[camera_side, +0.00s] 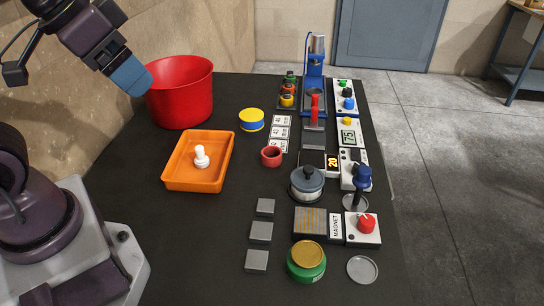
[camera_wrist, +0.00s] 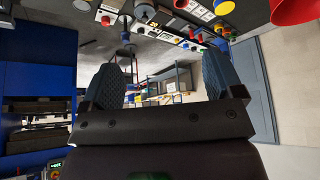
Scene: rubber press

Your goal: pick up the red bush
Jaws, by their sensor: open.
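The red bush (camera_side: 271,156), a short red ring with a dark hole, stands on the black table near the middle in the side view. It is right of the orange tray (camera_side: 181,185). I cannot surely pick it out in the wrist view. My gripper (camera_side: 133,78) is raised at the upper left in the side view, by the red bucket and well away from the bush. In the wrist view my gripper (camera_wrist: 162,80) has its two dark pads wide apart with nothing between them.
The red bucket (camera_side: 181,95) stands behind the tray, which holds a white piece (camera_side: 201,157). A blue press (camera_side: 314,75) stands at the back. Near the bush are a yellow-blue tin (camera_side: 251,120), white labelled cards (camera_side: 280,133) and a grey lidded pot (camera_side: 307,182).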

